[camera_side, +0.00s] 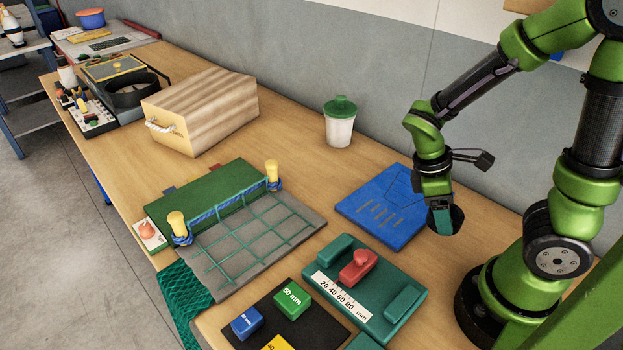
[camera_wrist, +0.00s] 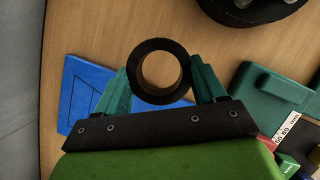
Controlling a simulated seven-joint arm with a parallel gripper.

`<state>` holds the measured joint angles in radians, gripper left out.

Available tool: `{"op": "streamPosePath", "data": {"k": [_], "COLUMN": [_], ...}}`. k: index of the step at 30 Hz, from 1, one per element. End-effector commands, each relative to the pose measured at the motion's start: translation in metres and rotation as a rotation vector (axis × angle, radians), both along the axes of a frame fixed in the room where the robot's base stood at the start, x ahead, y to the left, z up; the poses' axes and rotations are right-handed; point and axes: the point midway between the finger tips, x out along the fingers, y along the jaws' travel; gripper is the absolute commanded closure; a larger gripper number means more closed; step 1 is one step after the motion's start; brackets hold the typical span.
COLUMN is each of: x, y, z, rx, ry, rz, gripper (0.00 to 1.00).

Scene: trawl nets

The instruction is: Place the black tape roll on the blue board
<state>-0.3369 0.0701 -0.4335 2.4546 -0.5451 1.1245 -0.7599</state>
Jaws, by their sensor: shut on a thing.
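The black tape roll (camera_wrist: 133,73) is a dark ring with a tan inside, held between the teal fingers of my gripper (camera_wrist: 162,86) in the wrist view. In the side view my gripper (camera_side: 446,217) points down, and the roll (camera_side: 458,220) shows partly behind its finger. The blue board (camera_side: 376,212) lies flat on the table, just left of my gripper. It also shows in the wrist view (camera_wrist: 80,90), partly hidden by the roll and fingers. Bare wood shows through the roll's hole. The roll's exact height above the table is hard to tell.
A green gauge board (camera_side: 400,268) with a red knob lies in front of the blue board. A white cup with a green lid (camera_side: 340,122) stands behind. A net board (camera_side: 255,235) lies left. A wooden block (camera_side: 200,110) stands further back.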

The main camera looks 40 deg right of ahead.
Motion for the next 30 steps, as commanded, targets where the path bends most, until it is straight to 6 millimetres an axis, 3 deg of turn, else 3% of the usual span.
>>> {"op": "streamPosePath", "data": {"k": [9,15,21,27,30], "x": [0.082,0.117,0.134,0.133,0.133], "y": [-0.028,-0.039,-0.044,-0.044,-0.044], "z": [-0.009,-0.012,-0.013,-0.043,-0.048], "rx": [-0.006,-0.003,-0.003,-0.002,-0.001], "ry": [0.002,0.002,0.001,0.006,0.002], "rz": [-0.004,-0.002,-0.002,-0.002,-0.002], "gripper": [0.62,0.62,0.62,0.62,0.62]}}
